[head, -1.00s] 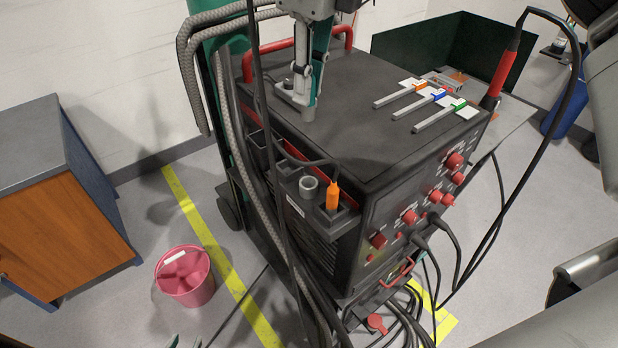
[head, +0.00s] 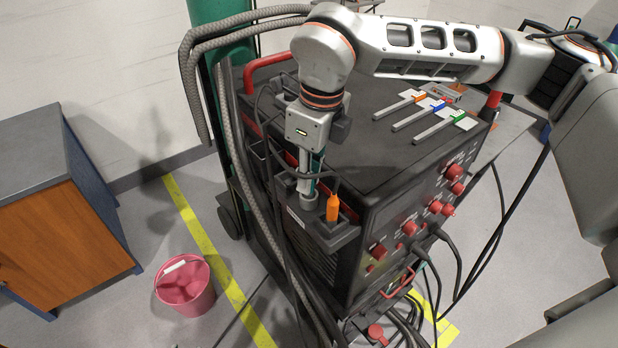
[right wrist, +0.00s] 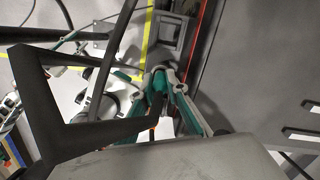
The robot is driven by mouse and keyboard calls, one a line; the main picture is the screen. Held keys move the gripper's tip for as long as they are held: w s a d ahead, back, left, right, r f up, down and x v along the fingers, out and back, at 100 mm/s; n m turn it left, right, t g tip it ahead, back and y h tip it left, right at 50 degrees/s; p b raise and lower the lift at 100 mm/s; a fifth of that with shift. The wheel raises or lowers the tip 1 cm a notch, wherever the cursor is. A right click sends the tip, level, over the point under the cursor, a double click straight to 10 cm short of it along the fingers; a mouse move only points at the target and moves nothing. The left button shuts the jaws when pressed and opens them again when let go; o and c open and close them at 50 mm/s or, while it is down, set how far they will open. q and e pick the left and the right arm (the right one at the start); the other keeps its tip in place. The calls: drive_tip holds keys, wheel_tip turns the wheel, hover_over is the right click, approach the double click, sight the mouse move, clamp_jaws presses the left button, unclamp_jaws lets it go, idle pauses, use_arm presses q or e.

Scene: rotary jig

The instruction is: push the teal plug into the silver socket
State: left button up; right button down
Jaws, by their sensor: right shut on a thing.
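The silver socket (head: 308,201) stands in the small side tray on the near left of the dark machine, beside an orange plug (head: 332,208). My right gripper (head: 309,180) points down directly over the socket, its fingertips close to the socket's rim. It is shut on the teal plug (right wrist: 158,76), which shows as a small teal patch between the fingers in the right wrist view. The fingers hide most of the plug. I cannot tell whether its end is above the socket or inside its mouth. My left gripper is not in view.
Grey braided hoses (head: 228,130) and a black cable run close to the left of the gripper. The machine's top (head: 375,150) carries several sliders with coloured tabs. A pink bucket (head: 185,287) stands on the floor at left.

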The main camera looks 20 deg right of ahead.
drive_tip(key=shift+f, duration=0.55)
drive_tip(key=shift+f, duration=0.1)
drive_tip(key=c, duration=2)
unclamp_jaws()
drive_tip(key=shift+r, duration=0.3)
drive_tip(key=r, duration=0.7)
drive_tip(key=s+d+r+b, duration=0.1)
drive_tip(key=r, duration=0.3)
drive_tip(key=shift+s+r, duration=0.1)
drive_tip(key=shift+r, duration=0.2)
